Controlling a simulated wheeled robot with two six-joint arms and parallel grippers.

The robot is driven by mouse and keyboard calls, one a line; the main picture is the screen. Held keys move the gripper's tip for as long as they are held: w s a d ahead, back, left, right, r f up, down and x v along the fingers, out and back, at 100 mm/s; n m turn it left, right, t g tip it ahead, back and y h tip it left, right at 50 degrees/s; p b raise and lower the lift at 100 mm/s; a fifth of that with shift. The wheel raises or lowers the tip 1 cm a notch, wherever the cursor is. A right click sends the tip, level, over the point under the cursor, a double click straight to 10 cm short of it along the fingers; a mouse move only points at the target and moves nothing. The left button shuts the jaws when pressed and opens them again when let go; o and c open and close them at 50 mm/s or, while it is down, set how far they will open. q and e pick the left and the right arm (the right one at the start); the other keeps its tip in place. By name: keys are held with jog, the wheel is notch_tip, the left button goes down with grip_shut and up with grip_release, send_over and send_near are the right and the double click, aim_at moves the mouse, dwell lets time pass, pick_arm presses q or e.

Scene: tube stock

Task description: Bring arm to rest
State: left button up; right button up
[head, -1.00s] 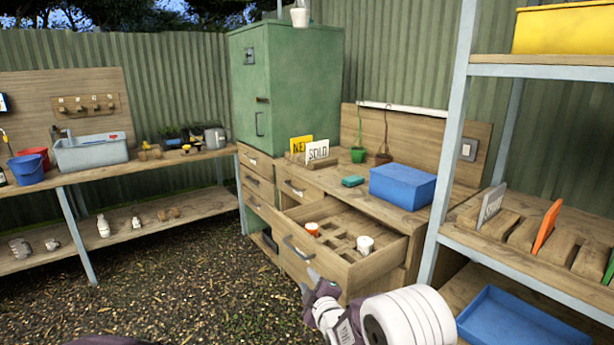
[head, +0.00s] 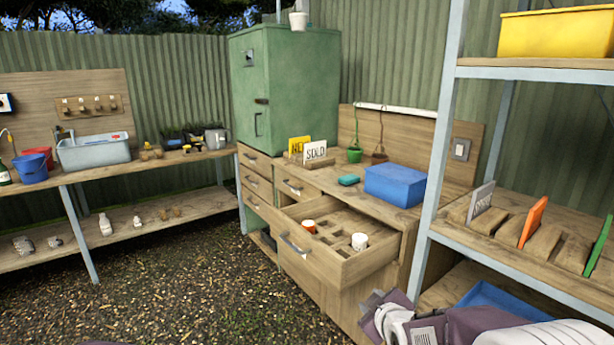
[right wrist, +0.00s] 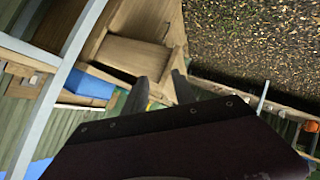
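My right arm comes in at the bottom right of the head view, with its gripper (head: 372,312) low in front of the workbench, beside the shelf post. In the right wrist view its two dark fingers (right wrist: 160,84) stand apart with nothing between them. The gripper is open and empty. My left gripper is not in view.
An open wooden drawer (head: 330,262) juts from the bench just beyond the gripper, with an orange-and-white cup (head: 309,226) and a white cup (head: 359,241) in it. A metal-framed shelf (head: 433,170) stands at the right. The gravel floor (head: 190,285) is clear at left.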

jog(key=s+d+f+m+g, duration=0.1)
jog(key=s+f+m+g, duration=0.4)
jog(key=s, duration=0.6)
jog(key=s+d+f+m+g, duration=0.1)
jog(key=s+f+m+g, duration=0.35)
jog(key=s, duration=0.75)
notch_tip(320, 180, up, 17)
jog(key=s+g+p, duration=0.1)
jog(key=p, duration=1.8)
jog(key=shift+s+n+p, duration=0.15)
jog(key=shift+n+p, duration=0.2)
